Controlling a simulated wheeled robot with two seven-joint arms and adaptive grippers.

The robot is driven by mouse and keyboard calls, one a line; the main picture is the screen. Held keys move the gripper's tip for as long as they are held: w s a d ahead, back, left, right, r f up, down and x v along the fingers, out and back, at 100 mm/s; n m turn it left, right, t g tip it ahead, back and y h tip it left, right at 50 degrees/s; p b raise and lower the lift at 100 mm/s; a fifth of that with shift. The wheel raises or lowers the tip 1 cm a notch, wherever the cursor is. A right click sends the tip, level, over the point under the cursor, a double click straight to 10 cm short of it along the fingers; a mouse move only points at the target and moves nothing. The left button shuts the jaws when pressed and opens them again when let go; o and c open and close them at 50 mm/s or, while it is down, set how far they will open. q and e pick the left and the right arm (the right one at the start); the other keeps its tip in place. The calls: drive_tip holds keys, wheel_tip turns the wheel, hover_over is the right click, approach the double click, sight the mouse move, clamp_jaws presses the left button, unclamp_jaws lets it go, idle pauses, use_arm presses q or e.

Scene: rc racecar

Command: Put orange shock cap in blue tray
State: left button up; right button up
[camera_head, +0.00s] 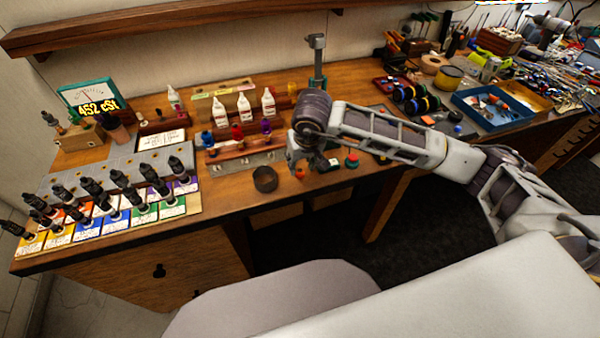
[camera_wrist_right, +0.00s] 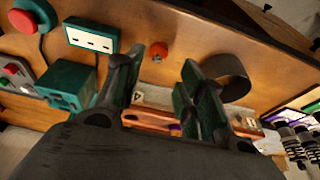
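A small orange cap (camera_head: 299,173) lies on the wooden bench near its front edge. It also shows in the right wrist view (camera_wrist_right: 158,52), beyond the fingertips and between them. My right gripper (camera_head: 303,158) is close to the cap in the head view, pointing down at the bench. In the right wrist view its two fingers (camera_wrist_right: 163,82) are spread apart with nothing between them. The blue tray (camera_head: 468,111) is on the right part of the bench and holds several small parts. My left gripper is not in either view.
A dark round cup (camera_head: 265,179) stands left of the orange cap. A green and a red knob-like object (camera_head: 352,160) are to its right. A rack with coloured caps (camera_head: 237,132) and white bottles (camera_head: 244,110) is behind. Shocks on coloured cards (camera_head: 115,215) fill the left end.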

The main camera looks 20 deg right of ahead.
sight(300, 170)
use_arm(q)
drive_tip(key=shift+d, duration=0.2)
use_arm(e)
drive_tip(key=shift+f, duration=0.15)
drive_tip(key=shift+p+x, duration=0.35)
drive_tip(key=shift+x, duration=0.45)
drive_tip(key=x, duration=0.2)
drive_tip(key=shift+w+d+f+p, duration=0.1)
drive_tip(key=shift+d+f+p, duration=0.1)
drive_tip(key=shift+f+p, duration=0.1)
drive_tip(key=shift+w+f, duration=0.1)
drive_tip(key=shift+f, duration=0.25)
drive_tip(key=shift+c, duration=0.6)
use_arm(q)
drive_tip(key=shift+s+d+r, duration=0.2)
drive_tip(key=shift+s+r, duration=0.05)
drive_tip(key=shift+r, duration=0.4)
use_arm(e)
drive_tip(key=c, duration=0.5)
